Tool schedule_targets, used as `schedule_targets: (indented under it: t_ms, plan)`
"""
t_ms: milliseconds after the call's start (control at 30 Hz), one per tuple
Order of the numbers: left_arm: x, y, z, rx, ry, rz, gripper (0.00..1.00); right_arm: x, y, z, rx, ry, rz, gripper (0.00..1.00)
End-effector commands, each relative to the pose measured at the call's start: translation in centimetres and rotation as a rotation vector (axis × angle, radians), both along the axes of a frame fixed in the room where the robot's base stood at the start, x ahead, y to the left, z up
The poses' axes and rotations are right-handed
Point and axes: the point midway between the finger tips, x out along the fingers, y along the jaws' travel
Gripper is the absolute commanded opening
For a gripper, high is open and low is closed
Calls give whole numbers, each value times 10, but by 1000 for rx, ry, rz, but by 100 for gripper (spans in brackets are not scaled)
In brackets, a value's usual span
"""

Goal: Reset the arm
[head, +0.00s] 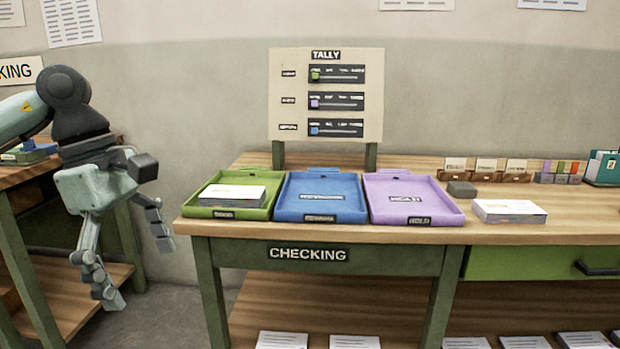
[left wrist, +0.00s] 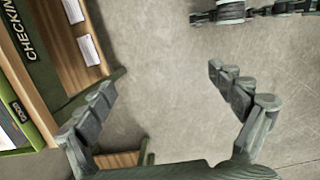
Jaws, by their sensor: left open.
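My left gripper (head: 139,270) hangs at the left of the head view, pointing down, with its two fingers spread wide and nothing between them. It is left of the checking table (head: 400,236) and apart from it, over the floor gap. In the left wrist view the same open fingers (left wrist: 160,82) frame bare floor. Segmented grey finger parts (left wrist: 255,11) at the top right of that view look like my right gripper; they are cut off by the edge, so its opening cannot be told.
The table holds a green tray (head: 258,210) with a paper stack, an empty blue tray (head: 322,214) and an empty purple tray (head: 415,218). A tally board (head: 290,125) stands behind. Another paper stack (head: 509,211) lies right. A second table (head: 20,230) stands at the far left.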

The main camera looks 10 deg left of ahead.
Motion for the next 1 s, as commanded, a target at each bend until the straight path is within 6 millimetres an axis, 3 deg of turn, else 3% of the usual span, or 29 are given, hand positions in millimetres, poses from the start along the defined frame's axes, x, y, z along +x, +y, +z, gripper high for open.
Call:
schedule_targets:
  t_ms: [100,233,333,433,533,633,733,800,900,933,1000]
  plan:
    - [11,-68,-13,-222,20,-17,93,1,0,0,-1,-2,0,86]
    - [19,-154,-10,-554,79,19,93,12,0,5,-1,-21,0,86]
    - [28,-224,13,-913,186,131,93,15,0,7,0,-28,1,86]
    - [53,-263,47,-1283,334,335,93,14,0,7,0,-26,1,86]
    - [97,-262,68,-1619,507,626,93,12,0,6,-1,-22,0,86]
    - [151,-228,51,-1904,692,1006,93,10,0,5,0,-18,0,86]
    - [190,-182,3,-2089,835,1390,93,9,-1,4,-1,-16,1,86]
    - [203,-152,-40,-2164,907,1638,93,8,-1,4,-1,-15,1,86]
    - [207,-115,-108,-2220,982,1978,93,8,-1,4,-1,-15,0,86]
    - [205,-105,-129,2137,-958,-1996,93,8,-1,4,-1,-14,-1,86]
    - [195,-84,-177,1925,-889,-1996,93,8,-1,4,-1,-14,-1,86]
